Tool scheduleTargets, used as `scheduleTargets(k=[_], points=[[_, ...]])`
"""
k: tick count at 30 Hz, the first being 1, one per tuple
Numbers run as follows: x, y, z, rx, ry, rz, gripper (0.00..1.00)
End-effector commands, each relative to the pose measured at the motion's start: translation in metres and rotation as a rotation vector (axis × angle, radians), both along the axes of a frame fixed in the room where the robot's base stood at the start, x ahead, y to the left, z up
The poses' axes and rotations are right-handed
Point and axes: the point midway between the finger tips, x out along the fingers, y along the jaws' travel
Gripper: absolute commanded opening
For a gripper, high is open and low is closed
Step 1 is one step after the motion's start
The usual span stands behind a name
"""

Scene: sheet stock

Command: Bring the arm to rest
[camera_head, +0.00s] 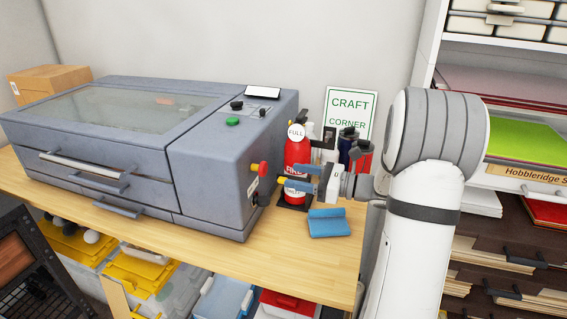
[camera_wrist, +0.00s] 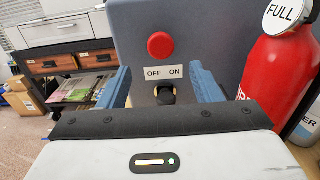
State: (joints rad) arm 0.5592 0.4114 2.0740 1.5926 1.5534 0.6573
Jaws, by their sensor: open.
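My gripper (camera_head: 283,178) is open at the right side panel of the grey machine (camera_head: 225,170). In the wrist view its two blue fingers (camera_wrist: 162,88) stand apart, one on each side of a dark knob (camera_wrist: 166,95) below a white OFF/ON label (camera_wrist: 165,72). I cannot tell whether the fingers touch the knob, or which way it points. A red button (camera_wrist: 161,45) sits above the label. In the head view, my white arm comes from the right, and the gripper hides part of a red extinguisher (camera_head: 297,152) behind it.
The extinguisher (camera_wrist: 287,75), with a FULL tag, stands close to the right finger. A blue folded cloth (camera_head: 328,222) lies on the wooden bench (camera_head: 290,255) below the gripper. Bottles and a CRAFT CORNER sign (camera_head: 351,105) are behind. Shelves (camera_head: 510,180) stand right of my arm.

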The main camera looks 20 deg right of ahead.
Motion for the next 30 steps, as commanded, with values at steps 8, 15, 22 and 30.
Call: scheduleTargets(k=[8,15,22,30], points=[[-0.024,0.038,0.002,-0.15,-0.024,0.116,0.59],[-0.124,0.113,-0.016,-0.699,-0.193,0.535,0.59],[-0.209,0.113,-0.037,-1.237,-0.496,0.956,0.59],[-0.249,0.079,-0.037,-1.718,-0.877,1.348,0.59]])
